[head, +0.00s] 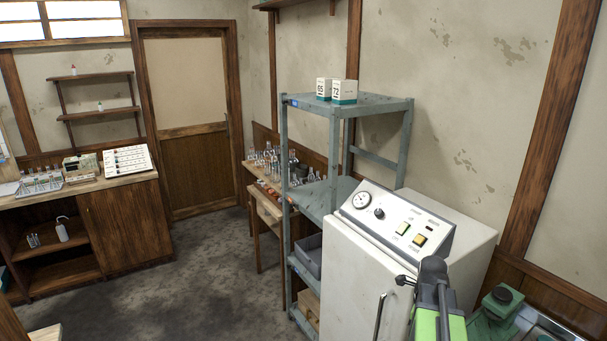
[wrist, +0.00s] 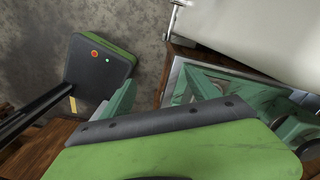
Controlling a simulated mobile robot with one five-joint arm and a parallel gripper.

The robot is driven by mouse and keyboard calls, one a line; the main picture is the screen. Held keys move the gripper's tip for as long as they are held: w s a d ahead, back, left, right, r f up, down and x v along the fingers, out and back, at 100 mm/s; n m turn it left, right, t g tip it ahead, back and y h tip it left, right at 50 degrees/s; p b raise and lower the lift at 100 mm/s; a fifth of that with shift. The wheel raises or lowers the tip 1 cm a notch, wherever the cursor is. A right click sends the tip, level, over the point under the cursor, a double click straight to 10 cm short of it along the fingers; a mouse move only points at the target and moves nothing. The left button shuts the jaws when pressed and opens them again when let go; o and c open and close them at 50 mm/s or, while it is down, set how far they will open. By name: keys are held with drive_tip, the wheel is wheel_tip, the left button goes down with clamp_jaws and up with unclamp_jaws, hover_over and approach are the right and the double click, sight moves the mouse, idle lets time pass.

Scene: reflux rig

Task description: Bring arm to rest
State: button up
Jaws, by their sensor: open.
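My gripper (wrist: 163,95) is in the wrist view, with two pale teal fingers standing apart beyond the dark bar and green body that fill the lower part. Nothing shows between the fingers; brown wood and dark floor lie behind them. In the head view, my green and grey arm (head: 437,300) is at the lower right, in front of the white cabinet (head: 360,268). Its fingers cannot be made out clearly there.
The cabinet has a gauge and coloured buttons. A green machine (head: 496,312) stands right of my arm and shows close by in the wrist view (wrist: 285,135). A grey shelf rack (head: 335,118) stands behind the cabinet. Open floor (head: 190,275) lies to the left.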

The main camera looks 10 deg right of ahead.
drive_tip(key=w+a+n, duration=0.2)
drive_tip(key=a+n, duration=1.1)
drive_tip(key=a, duration=0.2)
drive_tip(key=w+a+n, duration=0.2)
drive_tip(key=a+n, duration=1.2)
drive_tip(key=a, duration=0.2)
drive_tip(key=shift+w+f, duration=0.2)
drive_tip(key=shift+w, duration=0.1)
drive_tip(key=shift+a, duration=0.1)
drive_tip(key=shift+c, duration=0.2)
